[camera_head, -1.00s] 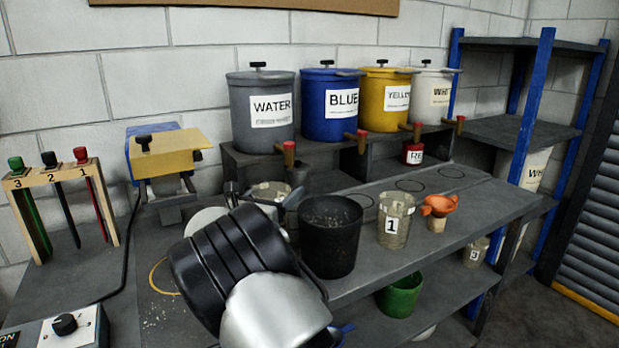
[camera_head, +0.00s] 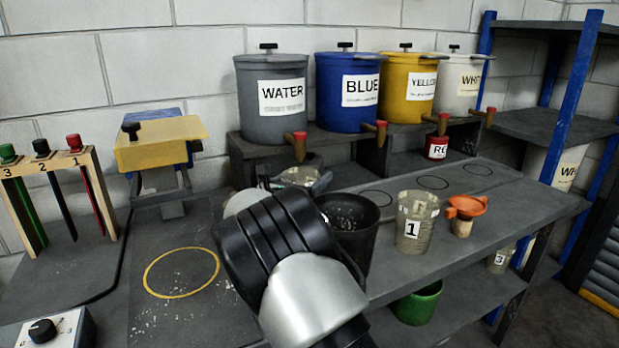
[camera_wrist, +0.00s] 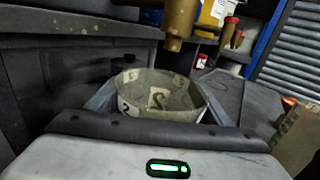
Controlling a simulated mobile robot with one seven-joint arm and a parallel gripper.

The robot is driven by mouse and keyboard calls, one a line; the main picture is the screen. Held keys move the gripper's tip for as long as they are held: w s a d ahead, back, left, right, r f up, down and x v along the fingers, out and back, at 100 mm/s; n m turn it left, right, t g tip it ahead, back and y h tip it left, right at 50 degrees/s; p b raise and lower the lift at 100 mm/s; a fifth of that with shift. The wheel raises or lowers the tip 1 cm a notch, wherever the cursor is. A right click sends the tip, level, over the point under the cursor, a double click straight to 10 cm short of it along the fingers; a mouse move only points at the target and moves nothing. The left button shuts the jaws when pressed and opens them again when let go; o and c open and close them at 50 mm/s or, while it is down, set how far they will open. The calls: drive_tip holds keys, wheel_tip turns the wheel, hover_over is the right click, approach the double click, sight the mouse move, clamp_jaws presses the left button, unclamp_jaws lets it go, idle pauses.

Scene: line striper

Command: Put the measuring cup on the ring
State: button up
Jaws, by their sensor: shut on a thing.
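The measuring cup (camera_wrist: 160,98) is a clear, dusty cup with a number 2 label. My gripper (camera_wrist: 155,105) is shut on it, with one finger on each side. In the head view the cup (camera_head: 300,175) shows its rim under the wooden tap (camera_head: 299,146) of the grey WATER pot; my arm hides its lower part. I cannot tell whether it touches the bench. A yellow ring (camera_head: 149,272) is marked on the dark mat at the left, empty and fully in view. Thin black rings (camera_head: 433,183) are marked on the bench at the right.
A yellow-topped device (camera_head: 160,150) and a tool rack (camera_head: 50,195) stand behind and left of the yellow ring.

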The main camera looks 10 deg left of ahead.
drive_tip(key=shift+f, duration=0.2)
drive_tip(key=o, duration=1.3)
drive_tip(key=shift+o, duration=0.2)
drive_tip(key=shift+r, duration=0.15)
drive_tip(key=shift+s+r, duration=0.1)
drive_tip(key=p+v, duration=0.1)
drive_tip(key=v, duration=1)
drive_tip(key=shift+s+a, duration=0.15)
drive_tip(key=shift+s, duration=0.25)
